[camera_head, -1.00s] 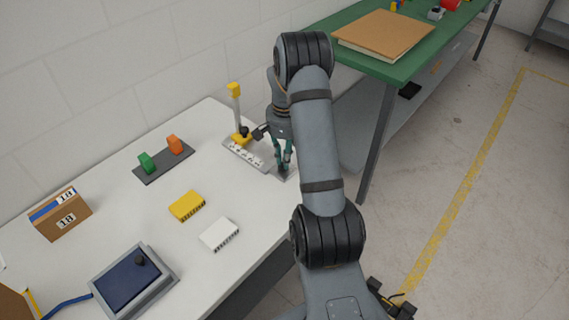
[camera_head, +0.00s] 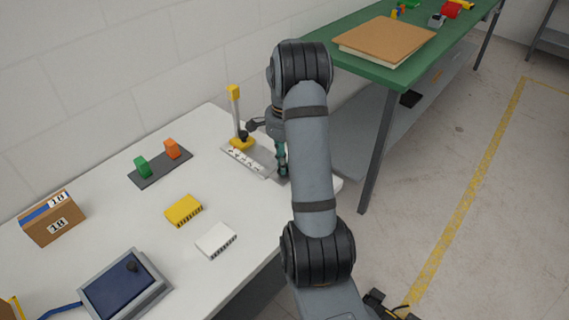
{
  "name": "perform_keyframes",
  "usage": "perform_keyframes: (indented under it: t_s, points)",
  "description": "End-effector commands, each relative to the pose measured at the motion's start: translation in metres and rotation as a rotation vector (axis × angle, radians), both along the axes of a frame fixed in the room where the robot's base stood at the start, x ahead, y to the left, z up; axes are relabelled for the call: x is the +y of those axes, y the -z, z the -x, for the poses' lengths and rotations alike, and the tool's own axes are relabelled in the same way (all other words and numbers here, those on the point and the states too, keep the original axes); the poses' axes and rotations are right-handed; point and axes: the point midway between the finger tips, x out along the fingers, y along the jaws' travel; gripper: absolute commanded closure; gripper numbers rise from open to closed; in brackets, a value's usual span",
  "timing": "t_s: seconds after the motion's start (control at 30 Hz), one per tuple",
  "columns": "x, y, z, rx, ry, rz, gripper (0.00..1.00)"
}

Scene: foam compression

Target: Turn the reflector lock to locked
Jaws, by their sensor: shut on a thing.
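A grey base plate with a white marked strip (camera_head: 243,158) lies at the far right end of the white table. A yellow block (camera_head: 241,143) sits on it, with an upright grey post topped by a yellow head (camera_head: 233,91). My gripper (camera_head: 282,174) points down at the right end of this plate. It is shut on a small part there, which appears to be the reflector lock. The fingers and my arm hide most of that part, so its turn position cannot be read.
A dark rack (camera_head: 161,170) holds a green and an orange block. A yellow block (camera_head: 183,211), a white block (camera_head: 216,240), a labelled box (camera_head: 53,218) and a blue-screened device (camera_head: 124,288) lie on the white table (camera_head: 110,221). A green bench (camera_head: 345,62) stands behind.

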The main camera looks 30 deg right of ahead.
Motion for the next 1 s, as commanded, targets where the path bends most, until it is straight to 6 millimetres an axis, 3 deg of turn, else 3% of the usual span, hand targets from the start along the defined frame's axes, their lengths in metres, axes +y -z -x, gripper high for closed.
perform_keyframes:
  t_s: [0.33,0.37,0.67,1.0]
  points:
    - [-0.0002,-0.0007,-0.0005,-0.002,0.005,0.0,1.0]
    - [-0.0003,-0.0007,-0.0005,-0.002,0.005,0.0,0.85]
    - [-0.0001,-0.0003,-0.0003,-0.001,0.003,0.0,0.68]
    - [-0.0003,-0.0031,-0.0004,-0.001,0.002,0.001,0.67]
